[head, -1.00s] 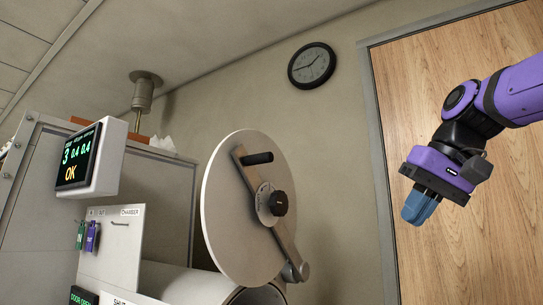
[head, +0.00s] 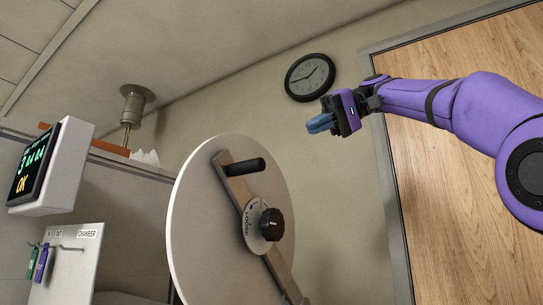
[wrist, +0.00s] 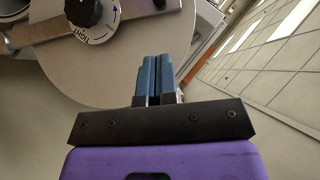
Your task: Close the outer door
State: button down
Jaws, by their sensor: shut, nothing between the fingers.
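The outer door (head: 207,220) is a round pale disc standing open and tilted in the head view. A metal bar (head: 240,192) crosses it, with a black handle peg (head: 245,167) and a black knob (head: 271,224) at its middle. In the wrist view the door (wrist: 95,75) fills the upper left, and the knob (wrist: 93,17) shows the word "tight". My gripper (head: 311,127) has blue fingers, shut and empty. In the head view it appears above and right of the door, apart from it. The fingers also show in the wrist view (wrist: 153,75). The chamber opening is hidden.
A display box (head: 47,165) reading OK sits at the left. Below it a panel (head: 75,262) carries hanging coloured tags (head: 42,262). A wall clock (head: 309,77) and a wooden room door (head: 450,200) are behind my arm. Open space lies right of the disc.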

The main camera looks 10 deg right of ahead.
jog(key=s+f+x, duration=0.1)
jog(key=s+x, duration=0.1)
jog(key=x, duration=1)
jog(key=shift+s+d+f, duration=0.15)
jog(key=shift+d+f, duration=0.15)
jog(key=shift+d, duration=0.05)
